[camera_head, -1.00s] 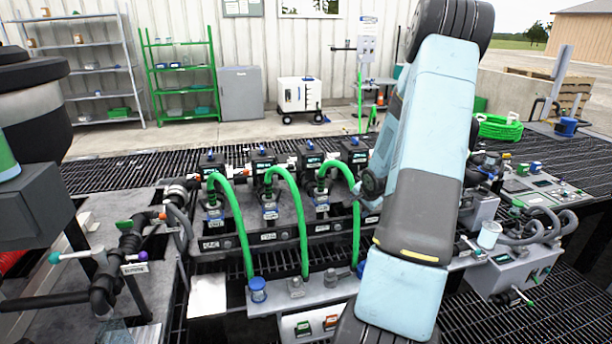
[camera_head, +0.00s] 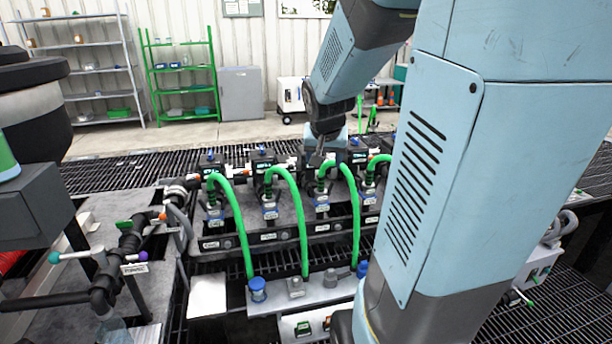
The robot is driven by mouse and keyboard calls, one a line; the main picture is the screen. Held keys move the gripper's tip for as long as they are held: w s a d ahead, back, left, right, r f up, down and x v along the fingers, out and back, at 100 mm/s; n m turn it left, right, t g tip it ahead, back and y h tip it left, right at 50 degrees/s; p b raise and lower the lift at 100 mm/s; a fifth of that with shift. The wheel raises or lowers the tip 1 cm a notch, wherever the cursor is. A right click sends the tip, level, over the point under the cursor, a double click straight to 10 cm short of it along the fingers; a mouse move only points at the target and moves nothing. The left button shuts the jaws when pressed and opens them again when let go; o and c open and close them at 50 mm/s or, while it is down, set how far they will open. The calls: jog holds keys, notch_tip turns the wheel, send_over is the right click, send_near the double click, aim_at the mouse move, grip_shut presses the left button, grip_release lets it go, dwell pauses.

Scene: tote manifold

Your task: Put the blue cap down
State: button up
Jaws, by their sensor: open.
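A blue cap (camera_head: 257,289) sits upright at the left end of the grey shelf (camera_head: 318,290) in front of the manifold. A second blue cap (camera_head: 362,269) shows in part at the right, cut off by my arm. My arm reaches over the manifold from the right. My gripper (camera_head: 316,158) is at its far end, small and dark, among the black valve blocks behind the third green hose. It is apart from both caps, and no blue cap shows in it. Its fingertips are too small to make out well.
Several green hoses (camera_head: 291,210) arch from the manifold connectors, some down to the front shelf. Black valve blocks (camera_head: 262,160) stand in a row behind. A pipe assembly (camera_head: 130,242) stands at the left. My arm hides much of the right side.

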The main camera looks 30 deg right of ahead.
jog(key=s+a+r+n+y, duration=0.1)
jog(key=s+a+r+n, duration=0.2)
jog(key=s+a, duration=0.4)
jog(key=s+a+r+n+y, duration=0.2)
jog(key=s+a+r+n, duration=0.1)
jog(key=s+a, duration=0.4)
jog(key=s, duration=0.3)
jog(key=shift+r, duration=0.2)
